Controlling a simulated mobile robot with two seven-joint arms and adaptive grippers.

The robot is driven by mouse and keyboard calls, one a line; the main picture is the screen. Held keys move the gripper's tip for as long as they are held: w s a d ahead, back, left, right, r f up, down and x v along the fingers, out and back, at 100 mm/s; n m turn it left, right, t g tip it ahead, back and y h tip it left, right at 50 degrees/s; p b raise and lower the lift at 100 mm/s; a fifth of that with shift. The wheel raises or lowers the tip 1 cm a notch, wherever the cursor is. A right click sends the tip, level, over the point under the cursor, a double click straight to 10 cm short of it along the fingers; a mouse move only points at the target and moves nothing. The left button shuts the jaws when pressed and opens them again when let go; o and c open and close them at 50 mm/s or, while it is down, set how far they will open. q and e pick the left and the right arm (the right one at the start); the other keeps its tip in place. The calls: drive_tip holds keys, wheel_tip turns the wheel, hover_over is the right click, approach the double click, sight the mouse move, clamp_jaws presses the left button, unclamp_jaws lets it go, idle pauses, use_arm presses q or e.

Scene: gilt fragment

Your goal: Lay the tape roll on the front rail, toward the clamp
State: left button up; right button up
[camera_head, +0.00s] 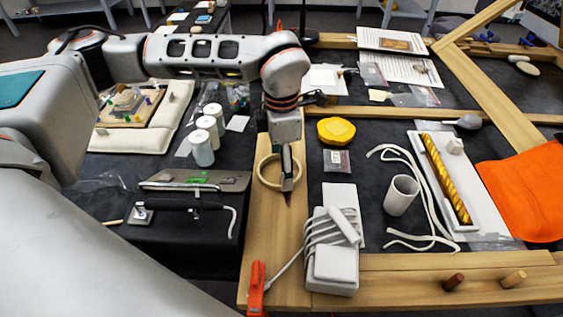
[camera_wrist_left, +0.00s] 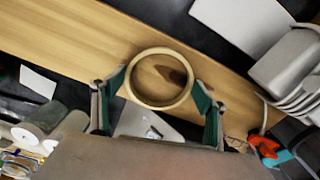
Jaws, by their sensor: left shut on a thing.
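The tape roll (camera_head: 259,177) is a pale tan ring over the wooden left rail (camera_head: 262,225) in the head view. My left gripper (camera_head: 288,172) is shut on it from above. In the left wrist view the tape roll (camera_wrist_left: 158,105) sits between the two green-padded fingers (camera_wrist_left: 160,86), over the wood. I cannot tell whether it touches the rail. The orange clamp (camera_head: 256,288) is at the front left corner of the frame, and the wrist view also shows it (camera_wrist_left: 264,146). The front rail (camera_head: 415,285) runs right from that corner. My right gripper is not in view.
A white corded device (camera_head: 333,268) stands at the front corner beside the clamp. A metal tray (camera_head: 215,181) and white jars (camera_head: 201,148) are left of the rail. A yellow round thing (camera_head: 336,130) and a white cup (camera_head: 401,195) are right of it. Two pegs (camera_head: 513,279) stand on the front rail.

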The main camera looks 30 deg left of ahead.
use_arm(q)
drive_tip(key=shift+r, duration=0.1)
drive_tip(key=o, duration=1)
drive_tip(key=shift+f, duration=0.2)
drive_tip(key=shift+r, duration=0.15)
wheel_tip(320, 180, up, 12)
drive_tip(key=shift+r, duration=0.1)
drive_tip(key=shift+s, duration=0.1)
